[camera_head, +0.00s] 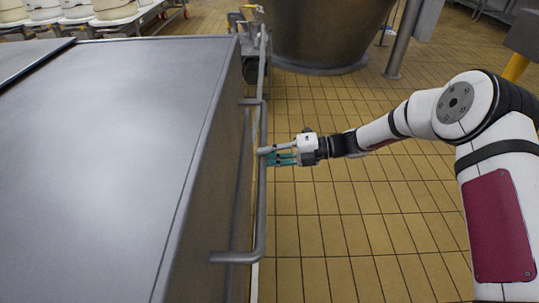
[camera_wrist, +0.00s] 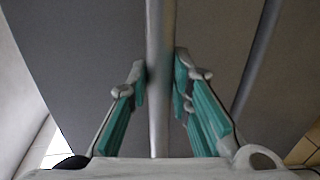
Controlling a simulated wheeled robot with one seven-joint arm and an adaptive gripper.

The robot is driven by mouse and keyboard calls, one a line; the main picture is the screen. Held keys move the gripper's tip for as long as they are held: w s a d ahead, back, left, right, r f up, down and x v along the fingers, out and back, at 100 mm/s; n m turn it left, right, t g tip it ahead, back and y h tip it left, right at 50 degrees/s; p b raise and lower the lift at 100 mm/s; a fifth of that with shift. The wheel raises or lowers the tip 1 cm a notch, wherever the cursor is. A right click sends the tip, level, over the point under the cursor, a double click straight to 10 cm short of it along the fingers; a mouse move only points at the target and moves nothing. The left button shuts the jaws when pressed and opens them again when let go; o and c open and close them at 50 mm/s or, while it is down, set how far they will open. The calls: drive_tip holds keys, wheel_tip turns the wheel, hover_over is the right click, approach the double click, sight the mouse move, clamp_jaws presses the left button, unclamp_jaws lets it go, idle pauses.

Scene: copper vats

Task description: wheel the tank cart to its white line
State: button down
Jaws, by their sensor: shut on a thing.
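The tank cart (camera_head: 120,130) is a large grey metal box filling the left half of the head view. A horizontal metal handle rail (camera_head: 261,205) runs along its right side. My gripper (camera_head: 270,155) reaches in from the right and is shut on this rail near its middle. In the wrist view the rail (camera_wrist: 155,60) runs between the teal-padded fingers of my gripper (camera_wrist: 163,85), with the cart's grey side (camera_wrist: 85,60) behind it. A thin pale strip (camera_head: 254,285) shows on the floor beside the cart's lower right edge; I cannot tell whether it is the white line.
A large copper-brown vat (camera_head: 325,30) stands beyond the cart, with a metal post (camera_head: 402,40) to its right. A small wheeled trolley (camera_head: 246,30) is just past the cart's far corner. White tubs (camera_head: 75,10) stand at top left. Tiled floor (camera_head: 350,240) is clear on the right.

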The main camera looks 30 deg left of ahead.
drive_tip(key=shift+s+a+f, duration=0.25)
drive_tip(key=shift+s+f, duration=0.2)
drive_tip(key=shift+s, duration=0.15)
drive_tip(key=c, duration=1.4)
unclamp_jaws()
drive_tip(key=shift+c, duration=0.2)
drive_tip(key=shift+w+r, duration=0.15)
drive_tip(key=v, duration=1.2)
drive_tip(key=shift+w, duration=0.1)
